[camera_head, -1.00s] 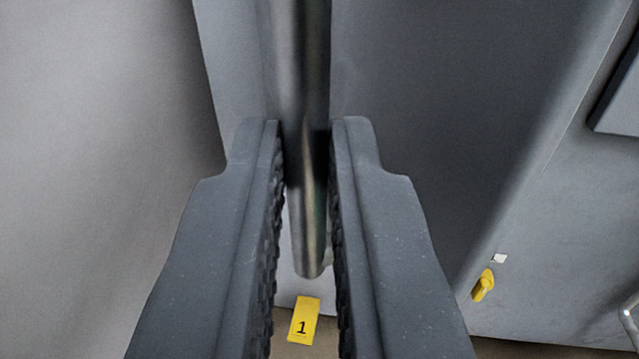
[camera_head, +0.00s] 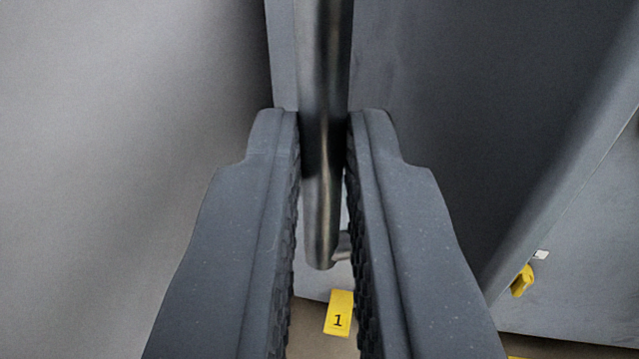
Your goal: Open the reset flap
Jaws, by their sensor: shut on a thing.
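A vertical round metal bar handle (camera_head: 321,215) stands in the middle of the view, on a grey panel that I take to be the reset flap (camera_head: 450,110). My gripper (camera_head: 323,118) is around the bar, one finger on each side, shut on it near its lower end. The bar's rounded bottom end shows below the fingertips, with a short bracket beside it. The fingers hide parts of the panel behind them.
A yellow label marked 1 (camera_head: 338,313) shows below the bar. A yellow knob (camera_head: 522,280) with a small white tag (camera_head: 541,254) is at lower right. A large smooth grey surface (camera_head: 120,150) fills the left side.

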